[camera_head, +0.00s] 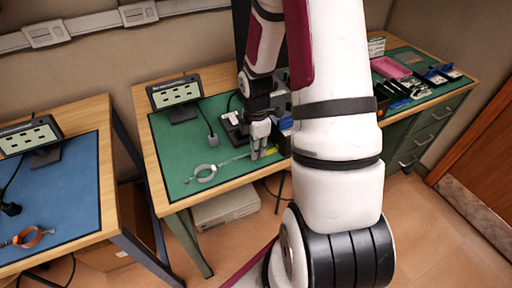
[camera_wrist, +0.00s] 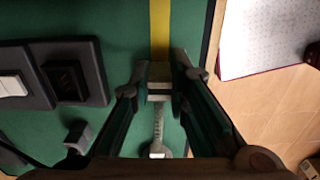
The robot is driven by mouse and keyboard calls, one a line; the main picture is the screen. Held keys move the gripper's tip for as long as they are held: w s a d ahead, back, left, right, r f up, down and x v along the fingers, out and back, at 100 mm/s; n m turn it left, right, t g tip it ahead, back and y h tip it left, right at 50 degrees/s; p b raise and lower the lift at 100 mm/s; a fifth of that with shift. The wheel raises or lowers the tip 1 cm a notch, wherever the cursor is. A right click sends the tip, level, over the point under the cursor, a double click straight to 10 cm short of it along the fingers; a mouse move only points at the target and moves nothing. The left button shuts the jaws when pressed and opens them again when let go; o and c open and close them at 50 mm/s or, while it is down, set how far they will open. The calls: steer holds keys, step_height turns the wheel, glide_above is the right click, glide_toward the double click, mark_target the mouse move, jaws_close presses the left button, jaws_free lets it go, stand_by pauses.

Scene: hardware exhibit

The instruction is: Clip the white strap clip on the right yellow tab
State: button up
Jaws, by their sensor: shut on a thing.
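My gripper (camera_head: 260,138) points down over the green mat of the middle bench in the head view. In the wrist view my gripper (camera_wrist: 159,80) has its fingers closed on a small pale clip (camera_wrist: 158,87). A pale strap (camera_wrist: 158,130) runs from the clip back toward the wrist. In the head view the white strap (camera_head: 228,161) leads from the gripper to a loop (camera_head: 204,173) on the mat. A yellow strip (camera_wrist: 160,30) lies straight beyond the fingertips in the wrist view; I cannot tell whether the clip touches it. My arm hides part of the bench at right.
A dark device with a white switch (camera_wrist: 14,85) and a black socket (camera_wrist: 66,82) sits left of my fingers. A display (camera_head: 178,93) stands at the mat's back. The bench edge is close at right in the wrist view. A blue-mat bench (camera_head: 60,185) stands at left.

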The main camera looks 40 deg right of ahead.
steer(key=shift+f, duration=0.4)
steer(key=o, duration=0.8)
steer(key=shift+o, duration=0.2)
steer(key=o, duration=0.3)
steer(key=shift+o, duration=0.2)
steer(key=shift+r+p, duration=0.6)
steer(key=shift+r, duration=0.15)
stand_by(0.5)
steer(key=shift+r+p, duration=2.35)
steer(key=shift+r, duration=0.5)
